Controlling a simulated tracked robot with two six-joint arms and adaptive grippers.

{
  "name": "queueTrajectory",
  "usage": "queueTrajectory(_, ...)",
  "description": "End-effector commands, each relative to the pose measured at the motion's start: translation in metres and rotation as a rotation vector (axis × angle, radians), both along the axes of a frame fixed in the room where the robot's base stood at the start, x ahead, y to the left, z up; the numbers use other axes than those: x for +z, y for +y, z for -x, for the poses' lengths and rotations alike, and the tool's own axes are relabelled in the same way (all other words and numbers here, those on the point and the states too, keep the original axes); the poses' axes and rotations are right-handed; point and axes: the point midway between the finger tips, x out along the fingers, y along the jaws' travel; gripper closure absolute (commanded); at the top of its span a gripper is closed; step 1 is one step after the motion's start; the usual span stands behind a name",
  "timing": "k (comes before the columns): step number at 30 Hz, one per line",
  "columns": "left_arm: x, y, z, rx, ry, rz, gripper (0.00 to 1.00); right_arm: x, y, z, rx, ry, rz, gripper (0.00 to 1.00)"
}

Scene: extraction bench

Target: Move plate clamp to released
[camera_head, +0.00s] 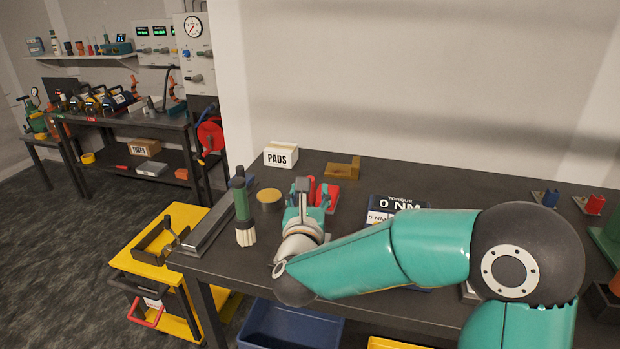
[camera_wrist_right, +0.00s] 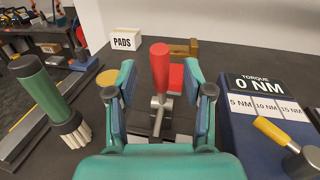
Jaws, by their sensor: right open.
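The plate clamp shows in the right wrist view as an upright red handle (camera_wrist_right: 160,62) on a metal stem, over a dark base. My right gripper (camera_wrist_right: 160,84) is open, with one teal finger on each side of the handle and stem. Gaps show between the fingers and the handle, so nothing is gripped. In the head view my right gripper (camera_head: 303,192) hides most of the clamp. My left gripper is in neither view.
A green brush (camera_head: 242,210) stands left of my gripper, near a round tan disc (camera_head: 269,196). The PADS box (camera_head: 281,155) and a brass block (camera_head: 342,168) are behind. A torque display (camera_wrist_right: 258,88) and a yellow-handled tool (camera_wrist_right: 280,133) are on the right.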

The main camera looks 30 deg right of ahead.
Motion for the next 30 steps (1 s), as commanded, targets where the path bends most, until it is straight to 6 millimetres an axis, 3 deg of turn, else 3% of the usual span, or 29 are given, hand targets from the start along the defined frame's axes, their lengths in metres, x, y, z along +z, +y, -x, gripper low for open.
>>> queueTrajectory(6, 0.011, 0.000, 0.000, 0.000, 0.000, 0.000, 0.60, 0.001, -0.017, -0.021, -0.001, 0.000, 0.000, 0.48)
queueTrajectory(18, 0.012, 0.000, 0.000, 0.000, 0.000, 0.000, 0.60, 0.000, -0.020, -0.027, 0.003, 0.000, 0.000, 0.48)
queueTrajectory(27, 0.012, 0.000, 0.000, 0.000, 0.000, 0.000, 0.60, 0.000, -0.019, -0.027, 0.004, 0.000, 0.000, 0.98)
queueTrajectory(30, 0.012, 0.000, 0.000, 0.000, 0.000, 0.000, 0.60, 0.000, -0.019, -0.027, 0.004, 0.000, 0.000, 1.00)
